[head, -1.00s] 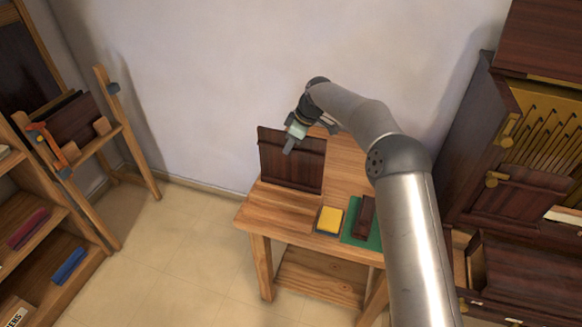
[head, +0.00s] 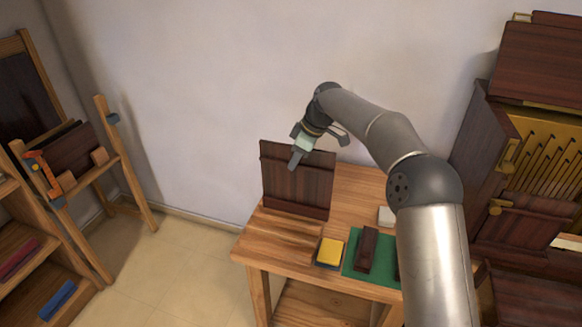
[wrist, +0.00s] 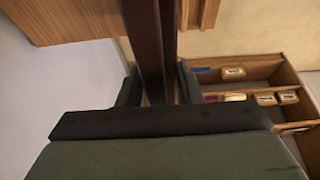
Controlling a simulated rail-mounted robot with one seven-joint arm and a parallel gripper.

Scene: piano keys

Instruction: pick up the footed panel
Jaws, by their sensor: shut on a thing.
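The footed panel (head: 295,188) is a dark brown upright board with a ledge across its upper part, at the back left of the wooden table in the head view. My gripper (head: 296,160) is at its top edge, one finger showing in front of its face. In the wrist view the panel (wrist: 150,40) runs as a dark band between the two fingers of my gripper (wrist: 157,92), which is shut on it. I cannot tell whether its foot touches the tabletop.
On the table (head: 270,235) are a yellow block (head: 330,251), a green mat (head: 358,270) with a dark block (head: 367,249), and a pale block (head: 386,216). A dark cabinet (head: 525,230) stands right, wooden shelves (head: 30,260) left. Floor between table and shelves is clear.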

